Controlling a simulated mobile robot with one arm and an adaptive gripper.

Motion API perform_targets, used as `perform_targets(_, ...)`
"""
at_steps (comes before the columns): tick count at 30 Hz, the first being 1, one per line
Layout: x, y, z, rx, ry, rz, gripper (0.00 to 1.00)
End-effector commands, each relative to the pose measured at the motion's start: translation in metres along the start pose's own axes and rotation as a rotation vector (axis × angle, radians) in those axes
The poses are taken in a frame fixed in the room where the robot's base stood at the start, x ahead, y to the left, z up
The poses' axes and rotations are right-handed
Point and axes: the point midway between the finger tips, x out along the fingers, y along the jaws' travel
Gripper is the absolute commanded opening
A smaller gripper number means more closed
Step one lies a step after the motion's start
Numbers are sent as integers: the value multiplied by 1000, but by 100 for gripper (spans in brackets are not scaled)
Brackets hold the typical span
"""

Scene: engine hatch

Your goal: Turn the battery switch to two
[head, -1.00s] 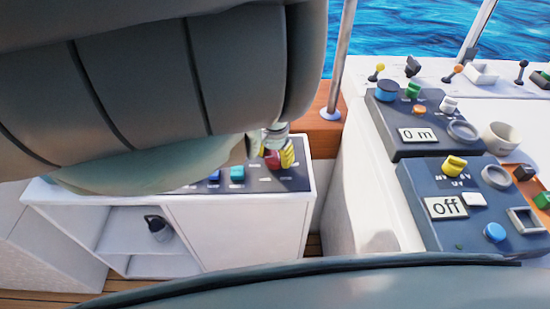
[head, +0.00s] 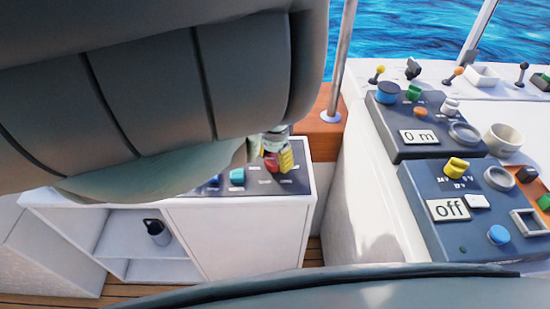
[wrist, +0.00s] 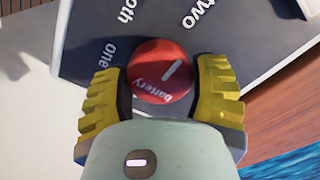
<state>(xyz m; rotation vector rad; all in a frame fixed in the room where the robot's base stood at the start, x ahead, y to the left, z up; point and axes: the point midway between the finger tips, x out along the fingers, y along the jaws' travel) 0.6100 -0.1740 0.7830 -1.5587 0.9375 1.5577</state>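The battery switch is a round red knob (wrist: 158,70) with a white pointer line and the word "battery". In the wrist view its pointer slants up and right, roughly toward the label "two" (wrist: 199,17). The label "one" (wrist: 107,55) is at its upper left; a cut-off label ending "oth" shows above that. My gripper (wrist: 163,92) has its yellow fingers on both sides of the knob, their dark pads seeming to touch it. In the head view, the red knob (head: 271,162) shows beside a yellow finger (head: 287,159); my arm hides much of the panel.
The dark panel also carries a teal knob (head: 237,176). It tops a white cabinet (head: 235,240) with an open shelf holding a dark flask (head: 157,231).

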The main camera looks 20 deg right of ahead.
Motion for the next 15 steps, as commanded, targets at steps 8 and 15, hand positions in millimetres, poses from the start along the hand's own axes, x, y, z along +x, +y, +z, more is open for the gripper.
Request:
perform_targets(8,0,0,0,-2,0,0,91)
perform_targets(15,0,0,0,-3,0,1,95)
